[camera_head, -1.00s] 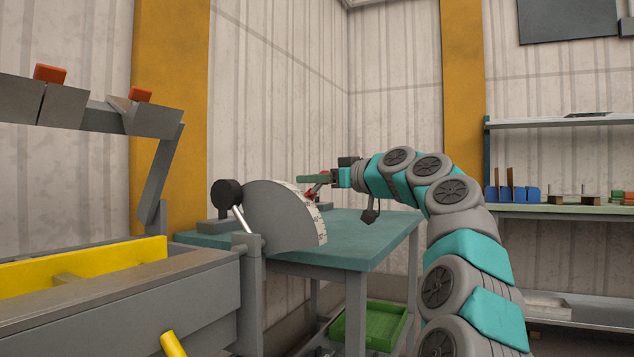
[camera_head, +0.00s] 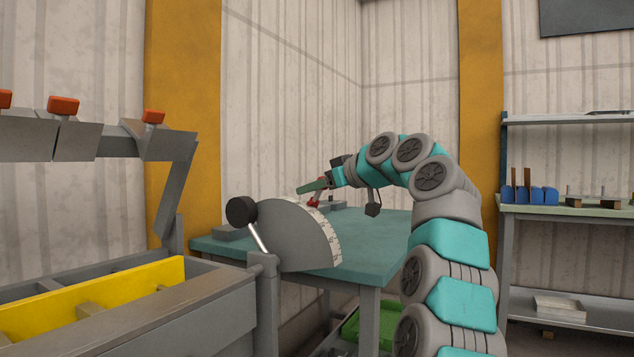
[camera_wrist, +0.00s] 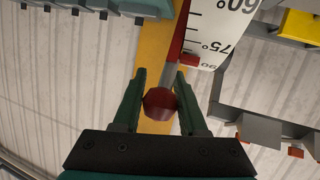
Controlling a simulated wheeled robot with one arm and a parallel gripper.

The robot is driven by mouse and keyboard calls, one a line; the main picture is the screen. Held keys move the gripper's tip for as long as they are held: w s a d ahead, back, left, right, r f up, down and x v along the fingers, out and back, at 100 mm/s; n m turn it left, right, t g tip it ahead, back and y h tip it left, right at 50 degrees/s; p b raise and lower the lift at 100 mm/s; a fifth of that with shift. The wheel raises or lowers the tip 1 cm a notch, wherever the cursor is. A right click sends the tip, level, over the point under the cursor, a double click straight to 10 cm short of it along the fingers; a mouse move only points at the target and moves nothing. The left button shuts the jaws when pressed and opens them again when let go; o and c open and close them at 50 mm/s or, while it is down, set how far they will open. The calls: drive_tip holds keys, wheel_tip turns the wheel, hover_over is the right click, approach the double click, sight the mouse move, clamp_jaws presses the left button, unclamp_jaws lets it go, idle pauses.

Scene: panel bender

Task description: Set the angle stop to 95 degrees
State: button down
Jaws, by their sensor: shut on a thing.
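In the wrist view, my gripper (camera_wrist: 161,100) has its two green fingers on either side of a dark red ball knob (camera_wrist: 161,103) and is shut on it. A lever (camera_wrist: 171,72) runs up from the knob, with a red pointer (camera_wrist: 190,59) beside the white scale (camera_wrist: 208,30). The pointer lies close to the 90 mark at the scale's edge; the exact reading cannot be told. In the head view, the grey sector plate (camera_head: 290,232) carries the scale on its curved edge.
A black knob (camera_head: 241,210) with a bright rod stands at the sector's left. A teal table (camera_head: 375,250) lies behind it. The grey machine frame (camera_head: 170,320) with a yellow bar (camera_head: 95,290) fills the left. A green crate (camera_head: 372,325) sits below the table.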

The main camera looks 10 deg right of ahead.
drive_tip(key=shift+w+a+f+p, duration=0.1)
drive_tip(key=shift+w+a+p, duration=0.2)
drive_tip(key=shift+p, duration=0.1)
drive_tip(key=shift+w+a+g+h, duration=0.1)
drive_tip(key=shift+a+g+h, duration=0.15)
drive_tip(key=shift+g+h, duration=0.15)
drive_tip(key=shift+a+p, duration=0.2)
drive_tip(key=shift+p, duration=0.25)
drive_tip(key=shift+w+a+p, duration=0.55)
drive_tip(key=shift+a+p, duration=0.1)
drive_tip(key=shift+a, duration=0.15)
idle(0.4)
drive_tip(key=c, duration=0.8)
unclamp_jaws()
drive_tip(key=shift+a, duration=0.1)
drive_tip(key=o, duration=0.3)
drive_tip(key=shift+r, duration=0.3)
drive_tip(key=shift+o, duration=0.2)
